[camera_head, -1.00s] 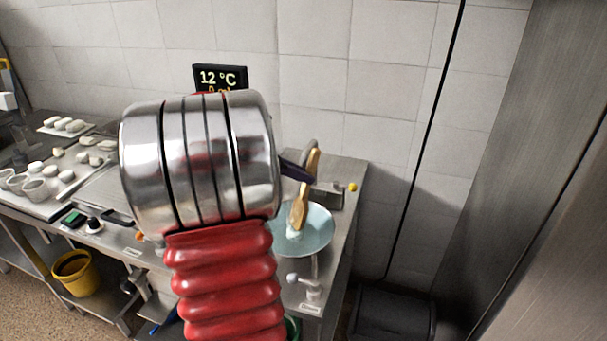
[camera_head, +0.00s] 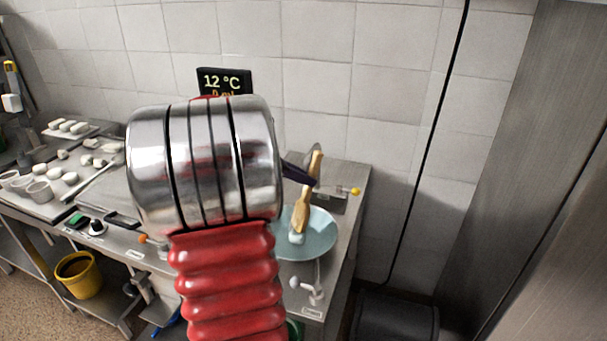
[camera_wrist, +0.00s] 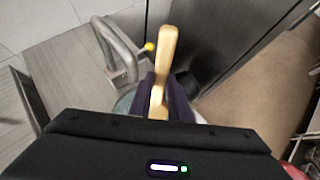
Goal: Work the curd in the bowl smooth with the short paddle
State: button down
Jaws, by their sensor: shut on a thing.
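The wooden short paddle (camera_head: 303,205) stands tilted in the pale blue bowl (camera_head: 322,236) at the right end of the steel counter. My gripper (camera_head: 300,173) is shut on the paddle, with its dark fingers around the upper handle. In the wrist view the paddle (camera_wrist: 165,62) rises between the two dark fingers of my gripper (camera_wrist: 158,95). White curd (camera_head: 297,238) shows at the paddle's lower end. My arm hides the bowl's left side, so I cannot see all of the curd.
A metal tap (camera_wrist: 118,52) with a yellow knob stands close beside the paddle. White tubs (camera_head: 40,191) and white pieces lie on the counter's left. A yellow bucket (camera_head: 80,274) is below. A tiled wall stands behind, with a display (camera_head: 225,81).

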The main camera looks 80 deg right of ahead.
jog(key=shift+s+a, duration=0.4)
jog(key=shift+a, duration=0.1)
jog(key=shift+f, duration=0.1)
dwell(0.3)
jog(key=shift+w+d, duration=0.6)
jog(key=shift+d, duration=0.2)
jog(key=shift+s+a, duration=0.1)
jog(key=shift+a, duration=0.1)
jog(key=shift+s+a, duration=0.55)
jog(key=shift+a, duration=0.1)
dwell(0.4)
jog(key=shift+w+d, duration=0.1)
jog(key=shift+w+d, duration=0.5)
jog(key=shift+d, duration=0.15)
